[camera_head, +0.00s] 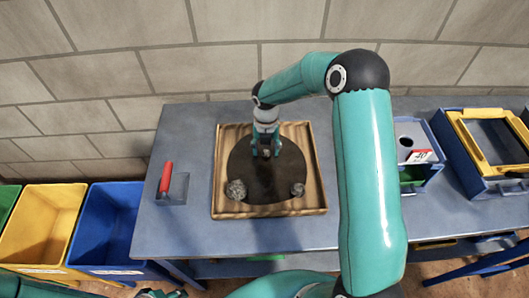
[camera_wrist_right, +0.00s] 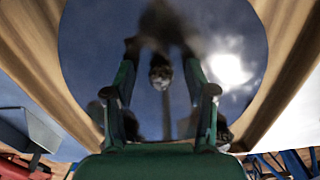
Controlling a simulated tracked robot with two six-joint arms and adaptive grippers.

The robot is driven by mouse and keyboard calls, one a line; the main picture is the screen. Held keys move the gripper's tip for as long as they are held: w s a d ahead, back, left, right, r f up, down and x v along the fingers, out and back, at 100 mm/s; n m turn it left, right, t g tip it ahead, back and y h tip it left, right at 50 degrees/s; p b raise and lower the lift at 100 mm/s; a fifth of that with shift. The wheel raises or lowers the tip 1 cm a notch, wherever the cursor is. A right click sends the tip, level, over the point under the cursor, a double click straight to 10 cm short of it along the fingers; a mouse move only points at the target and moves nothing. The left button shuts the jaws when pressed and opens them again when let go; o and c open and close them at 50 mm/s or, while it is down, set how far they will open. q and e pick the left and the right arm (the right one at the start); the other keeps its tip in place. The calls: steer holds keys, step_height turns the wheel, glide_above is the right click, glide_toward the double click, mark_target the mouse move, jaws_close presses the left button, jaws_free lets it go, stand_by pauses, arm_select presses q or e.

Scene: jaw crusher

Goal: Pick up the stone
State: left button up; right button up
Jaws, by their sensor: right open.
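Two rough grey stones lie on a dark round plate (camera_head: 266,182) set in a tan square tray (camera_head: 222,208). One stone (camera_head: 236,190) is at the plate's front left, the other (camera_head: 298,189) at its front right. My right gripper (camera_head: 266,154) is open and points down over the back middle of the plate, behind both stones and apart from them. In the right wrist view its open fingers (camera_wrist_right: 160,105) frame the shiny plate (camera_wrist_right: 85,45). A small dark shape between them may be a reflection. Dark lumps behind the fingers are partly hidden.
A grey box (camera_head: 412,140) and a yellow-framed blue unit (camera_head: 485,150) stand right. Yellow (camera_head: 42,222) and blue (camera_head: 105,225) bins stand left of the table. A block wall is behind.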

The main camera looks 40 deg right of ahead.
steer(key=c, duration=1.1)
steer(key=shift+o, duration=0.2)
